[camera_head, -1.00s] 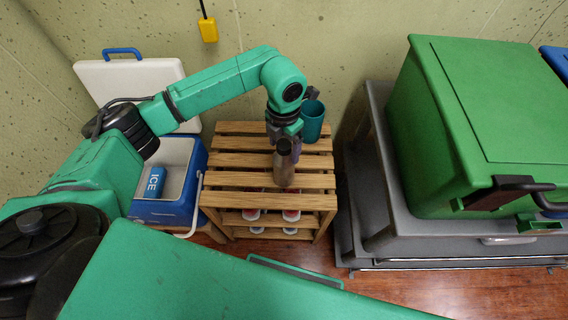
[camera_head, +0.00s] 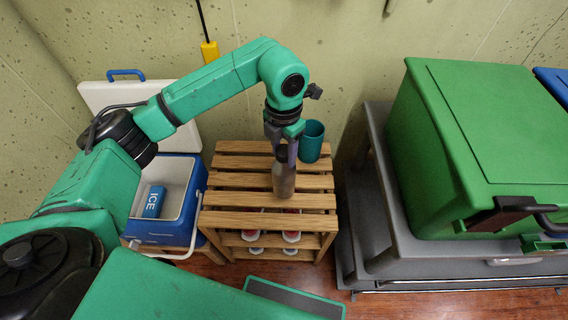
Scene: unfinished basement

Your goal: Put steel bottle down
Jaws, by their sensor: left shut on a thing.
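The steel bottle (camera_head: 284,181) is grey-brown with a dark cap and stands about upright at the middle of the slatted wooden rack (camera_head: 237,182). My left gripper (camera_head: 283,154) comes down from above and is shut on its upper part. The bottle's base appears at the top slats; I cannot tell whether it touches them. A teal cup (camera_head: 311,142) is just right of and behind the gripper, on the rack's back right. My right gripper is not in view.
An open blue and white cooler (camera_head: 168,238) with a blue ice pack (camera_head: 153,202) stands left of the rack. A large green bin (camera_head: 480,140) sits on a grey cart (camera_head: 400,235) at the right. Lower shelves hold red and white items. The rack's left top slats are clear.

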